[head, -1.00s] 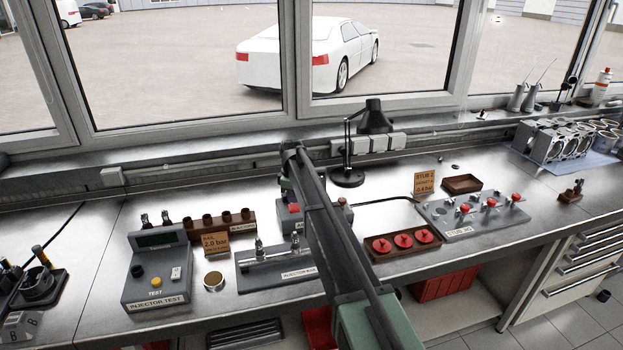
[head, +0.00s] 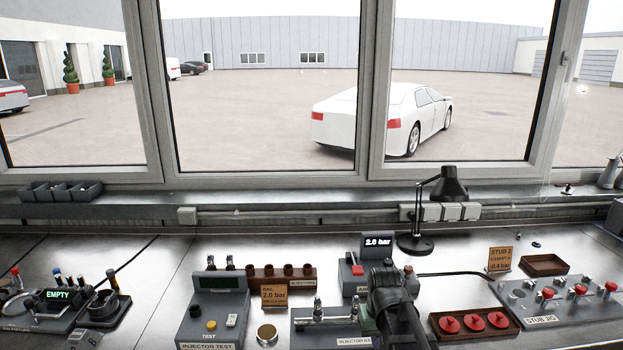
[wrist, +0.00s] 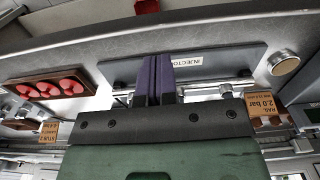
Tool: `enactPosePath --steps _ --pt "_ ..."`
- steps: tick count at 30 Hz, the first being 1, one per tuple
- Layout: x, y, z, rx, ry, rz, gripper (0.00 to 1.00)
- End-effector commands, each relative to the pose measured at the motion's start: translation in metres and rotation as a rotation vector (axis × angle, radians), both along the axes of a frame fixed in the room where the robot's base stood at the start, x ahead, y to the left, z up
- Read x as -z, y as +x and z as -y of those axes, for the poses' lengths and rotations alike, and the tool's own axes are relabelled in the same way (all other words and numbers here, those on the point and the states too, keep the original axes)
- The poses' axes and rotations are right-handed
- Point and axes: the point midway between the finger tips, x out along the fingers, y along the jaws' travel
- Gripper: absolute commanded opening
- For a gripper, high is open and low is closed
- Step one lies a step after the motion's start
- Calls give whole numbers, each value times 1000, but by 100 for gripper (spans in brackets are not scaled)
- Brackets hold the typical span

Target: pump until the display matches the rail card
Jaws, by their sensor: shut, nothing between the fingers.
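The display (head: 378,241) stands at the back of a grey unit and seems to read 2.6 bar, in small digits. The unit has a red lever or button (head: 357,270) at its left and a red knob (head: 408,269) at its right. My arm covers part of its front and label. The orange rail card (head: 273,297) reads 2.0 bar; it also shows in the wrist view (wrist: 264,103). My gripper (wrist: 158,62) has its purple fingers together and empty, over the injector rail plate (wrist: 215,62) in the wrist view.
The injector test box (head: 213,310) and a round tin (head: 267,335) are at front left. A red-knobbed tray (head: 437,331) and the stub jig (head: 530,300) stand to the right. A black lamp (head: 415,243) stands behind the unit.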

Motion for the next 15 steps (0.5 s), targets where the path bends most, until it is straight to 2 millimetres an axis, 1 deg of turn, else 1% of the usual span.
enactPosePath --steps 1,3,5,6,8,10,15 --pt "7 -52 0 40 0 0 0" --pt "10 -88 0 61 0 0 0" --pt "12 -107 0 60 0 0 0" --pt "13 -113 0 59 0 1 0" --pt "15 -116 0 58 0 1 0" --pt "15 -113 0 58 0 0 0" --pt "14 -112 0 57 0 0 0"
